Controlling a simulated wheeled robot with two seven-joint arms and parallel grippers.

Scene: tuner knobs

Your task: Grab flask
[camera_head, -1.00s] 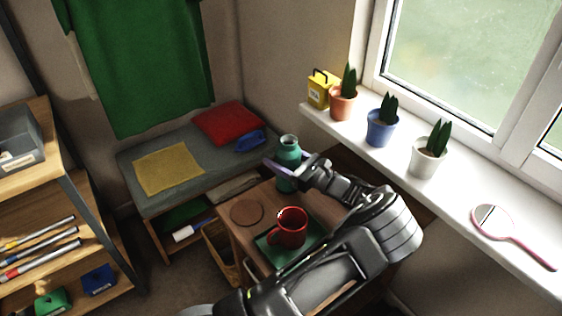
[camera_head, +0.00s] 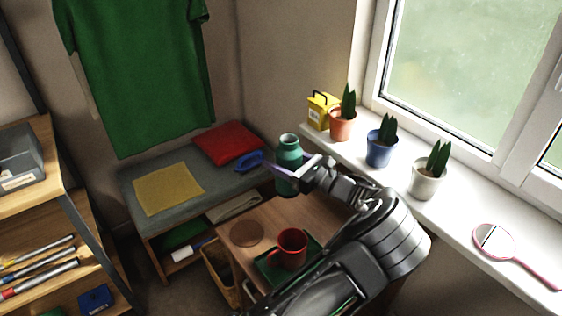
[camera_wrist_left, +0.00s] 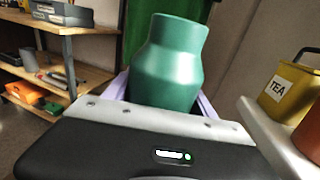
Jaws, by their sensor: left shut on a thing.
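The green flask (camera_head: 289,154) stands upright at the back of the small wooden table, and it fills the middle of the left wrist view (camera_wrist_left: 170,65). My left gripper (camera_head: 285,168) is shut on the flask, with a purple finger on each side of its body. The gripper hides part of the flask's lower body in the head view. In the left wrist view the gripper's own body hides the flask's base. I cannot tell whether the base touches the table. My right gripper is not in view.
A red mug (camera_head: 292,247) stands on a green tray (camera_head: 272,268) in front, beside a round brown coaster (camera_head: 246,233). On the windowsill at right are a yellow tea tin (camera_head: 321,112) and several potted plants. A grey bench (camera_head: 209,191) stands behind at left.

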